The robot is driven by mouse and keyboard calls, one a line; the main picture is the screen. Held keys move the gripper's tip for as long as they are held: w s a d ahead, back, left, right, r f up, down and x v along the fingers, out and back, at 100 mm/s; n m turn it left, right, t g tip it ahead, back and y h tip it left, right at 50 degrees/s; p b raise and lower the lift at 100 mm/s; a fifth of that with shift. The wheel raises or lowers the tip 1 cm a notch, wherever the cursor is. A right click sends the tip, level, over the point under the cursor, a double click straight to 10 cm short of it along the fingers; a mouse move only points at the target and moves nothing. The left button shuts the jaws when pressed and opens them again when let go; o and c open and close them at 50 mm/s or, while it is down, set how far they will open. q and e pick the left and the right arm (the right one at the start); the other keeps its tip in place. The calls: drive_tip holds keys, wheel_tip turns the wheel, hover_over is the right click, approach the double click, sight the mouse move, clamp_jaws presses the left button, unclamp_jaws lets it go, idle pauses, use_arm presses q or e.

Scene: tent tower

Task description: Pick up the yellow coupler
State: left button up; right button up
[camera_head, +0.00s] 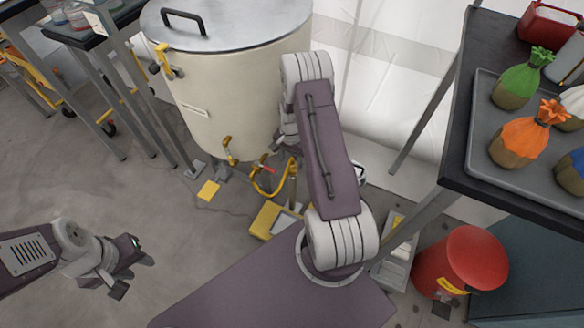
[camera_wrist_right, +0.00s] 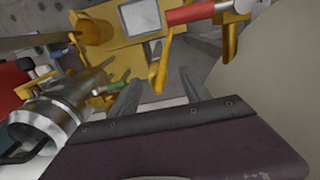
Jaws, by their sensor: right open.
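Several yellow parts hang low by the cream tank (camera_head: 235,85), and I cannot tell for sure which is the coupler. In the head view a yellow curved piece (camera_head: 268,190) and a red piece (camera_head: 268,170) show beside my right arm. My right gripper's fingers (camera_wrist_right: 160,90) are apart and empty in the right wrist view, below a yellow body (camera_wrist_right: 125,45) with a pale square panel. A yellow prong (camera_wrist_right: 163,65) shows just beyond the gap between the fingers. In the head view that gripper is mostly hidden behind its arm. My left gripper (camera_head: 133,275) is open and empty, low at the left.
A yellow tap (camera_head: 228,150) is on the tank's lower side. A steel cylinder (camera_wrist_right: 45,125) is left of my right fingers, and a red bar (camera_wrist_right: 195,14) is above them. A dark table (camera_head: 450,160) and red bin (camera_head: 465,260) stand right. Floor is free left.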

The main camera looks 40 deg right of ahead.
sight(292, 166)
wheel_tip(292, 166, down, 5)
drive_tip(key=shift+s+d+r+b, duration=0.1)
drive_tip(key=shift+s+d+b, duration=0.05)
drive_tip(key=shift+b, duration=0.95)
drive_tip(key=shift+r, duration=0.1)
clamp_jaws()
drive_tip(key=shift+r, duration=0.1)
